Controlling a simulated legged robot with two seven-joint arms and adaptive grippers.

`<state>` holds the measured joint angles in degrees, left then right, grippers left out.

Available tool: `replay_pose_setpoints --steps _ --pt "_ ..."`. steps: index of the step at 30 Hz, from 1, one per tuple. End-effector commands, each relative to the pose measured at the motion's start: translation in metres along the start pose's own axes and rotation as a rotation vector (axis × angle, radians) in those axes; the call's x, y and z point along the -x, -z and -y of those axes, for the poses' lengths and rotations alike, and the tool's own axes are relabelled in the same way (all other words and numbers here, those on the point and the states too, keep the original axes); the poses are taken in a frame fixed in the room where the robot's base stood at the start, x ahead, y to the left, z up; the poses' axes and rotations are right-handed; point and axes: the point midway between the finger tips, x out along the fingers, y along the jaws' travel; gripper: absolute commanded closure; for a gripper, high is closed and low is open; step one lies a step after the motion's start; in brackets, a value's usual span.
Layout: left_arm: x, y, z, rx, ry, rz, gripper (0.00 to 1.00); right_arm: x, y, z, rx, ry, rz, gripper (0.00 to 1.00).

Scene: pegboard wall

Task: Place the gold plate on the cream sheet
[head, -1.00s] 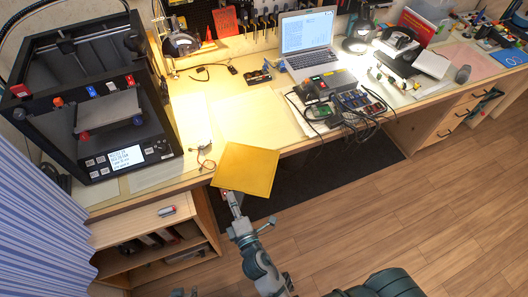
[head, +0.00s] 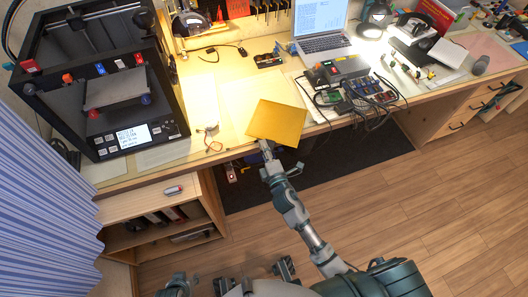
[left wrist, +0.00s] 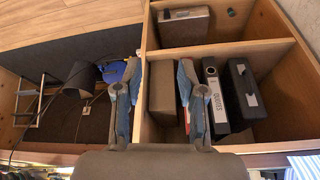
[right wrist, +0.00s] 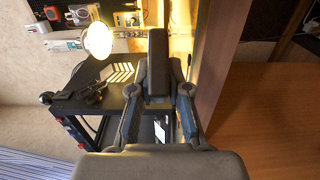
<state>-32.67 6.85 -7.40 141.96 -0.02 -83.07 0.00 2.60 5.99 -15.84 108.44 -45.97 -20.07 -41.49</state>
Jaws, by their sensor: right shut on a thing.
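The gold plate (head: 277,123) is a flat square, held at the front edge of the workbench in the head view. My right gripper (head: 265,149) is shut on its near edge. The plate overlaps the near right part of the cream sheet (head: 243,92), a pale sheet lying on the bench; I cannot tell whether they touch. In the right wrist view, the fingers of my right gripper (right wrist: 158,90) close around a dark narrow part. My left gripper (left wrist: 152,92) is open and empty, with the shelf unit beyond it in the left wrist view.
A black 3D printer (head: 95,85) stands left on the bench. A laptop (head: 320,28) and a cluster of wired electronics (head: 352,92) are to the right of the sheet. A small wired part (head: 212,130) lies left of the plate. A shelf unit (head: 150,205) is below.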

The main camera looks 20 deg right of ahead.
Motion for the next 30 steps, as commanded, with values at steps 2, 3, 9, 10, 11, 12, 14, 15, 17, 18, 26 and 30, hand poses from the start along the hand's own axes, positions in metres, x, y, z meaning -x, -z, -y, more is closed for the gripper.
replay_pose_setpoints --steps 2,3,9,10,11,12,14,15,17,18,26,30 --pt "-0.008 0.013 -0.003 -0.002 -0.006 -0.070 0.60 0.001 0.001 0.013 0.000 0.004 0.000 1.00" --pt "-0.010 0.022 -0.004 -0.003 -0.009 -0.111 0.60 0.001 0.001 0.018 0.000 0.004 0.000 1.00" --pt "-0.013 0.052 -0.008 -0.006 -0.018 -0.262 0.60 0.001 0.001 0.031 0.001 0.002 0.000 1.00" --pt "-0.012 0.055 -0.009 -0.006 -0.019 -0.272 0.60 0.001 0.001 0.031 0.001 0.001 0.000 1.00" --pt "-0.012 0.056 -0.009 -0.006 -0.019 -0.278 0.60 0.001 0.001 0.031 0.001 0.001 0.000 1.00" --pt "-0.011 0.057 -0.009 -0.006 -0.019 -0.282 0.60 0.001 0.001 0.031 0.001 0.000 0.000 1.00" --pt "-0.011 0.057 -0.009 -0.007 -0.019 -0.283 0.60 0.001 0.001 0.030 0.001 0.000 0.000 1.00" --pt "-0.011 0.057 -0.009 -0.007 -0.019 -0.282 0.60 0.001 0.001 0.030 0.001 0.000 0.000 1.00" --pt "-0.011 0.057 -0.009 -0.006 -0.019 -0.282 0.60 0.001 0.001 0.030 0.001 0.000 0.000 1.00" --pt "-0.011 0.057 -0.009 -0.006 -0.019 -0.282 0.60 0.001 0.001 0.030 0.001 0.000 -0.001 1.00" --pt "-0.012 0.060 -0.009 -0.007 -0.020 -0.297 0.60 0.001 0.001 0.032 0.001 0.001 0.000 0.59" --pt "-0.012 0.060 -0.009 -0.007 -0.020 -0.296 0.60 0.001 0.001 0.032 0.001 0.001 0.000 0.59"
